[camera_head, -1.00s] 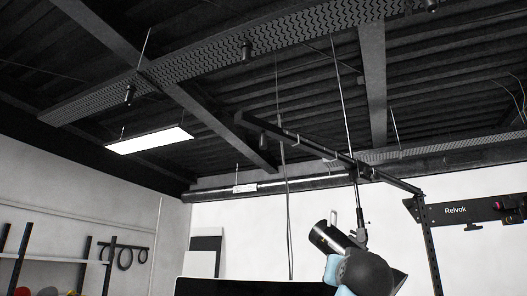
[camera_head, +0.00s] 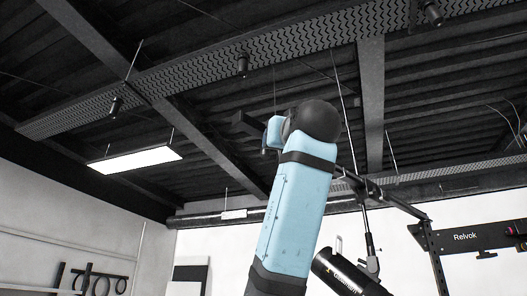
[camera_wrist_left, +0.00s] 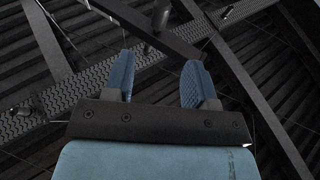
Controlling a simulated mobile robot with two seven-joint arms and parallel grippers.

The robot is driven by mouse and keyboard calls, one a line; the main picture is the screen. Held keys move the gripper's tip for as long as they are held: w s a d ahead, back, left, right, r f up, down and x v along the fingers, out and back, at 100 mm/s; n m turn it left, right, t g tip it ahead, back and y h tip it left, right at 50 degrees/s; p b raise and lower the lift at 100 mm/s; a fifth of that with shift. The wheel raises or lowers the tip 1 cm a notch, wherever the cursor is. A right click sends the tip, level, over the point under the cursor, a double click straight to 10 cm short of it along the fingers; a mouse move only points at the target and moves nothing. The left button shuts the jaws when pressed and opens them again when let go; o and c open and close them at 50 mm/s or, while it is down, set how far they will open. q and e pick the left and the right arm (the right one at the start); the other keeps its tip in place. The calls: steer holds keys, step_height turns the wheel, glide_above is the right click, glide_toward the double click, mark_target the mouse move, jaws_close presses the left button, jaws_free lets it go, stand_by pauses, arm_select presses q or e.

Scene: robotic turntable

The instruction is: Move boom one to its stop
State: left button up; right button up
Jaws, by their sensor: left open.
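The boom (camera_head: 403,205) is a long dark bar under the ceiling, running from the post at the right toward the upper left. My raised left arm covers its middle in the head view; its square free end (camera_head: 246,124) shows left of my wrist. In the left wrist view the boom (camera_wrist_left: 150,30) crosses slantwise just past the fingertips. My left gripper (camera_wrist_left: 159,62) is open, with blue fingers apart and nothing between them. I cannot tell whether a finger touches the boom. My right gripper is not in view.
A black lamp (camera_head: 345,272) hangs from the boom on a rod, right of my arm. A dark post (camera_head: 438,262) and a bracket marked Relvok (camera_head: 470,238) stand at the right. A lit ceiling panel (camera_head: 135,158) hangs at the left. Open air lies left of my arm.

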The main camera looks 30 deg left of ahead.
mark_target(265, 158)
arm_select(q)
steer(key=p+x, duration=0.5)
steer(key=x, duration=0.7)
steer(key=shift+w+a, duration=0.1)
steer(key=shift+a, duration=0.15)
steer(key=shift+w+a, duration=0.1)
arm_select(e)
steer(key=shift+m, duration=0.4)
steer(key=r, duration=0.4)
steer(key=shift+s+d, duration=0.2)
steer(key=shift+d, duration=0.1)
arm_select(q)
steer(key=shift+c, duration=0.2)
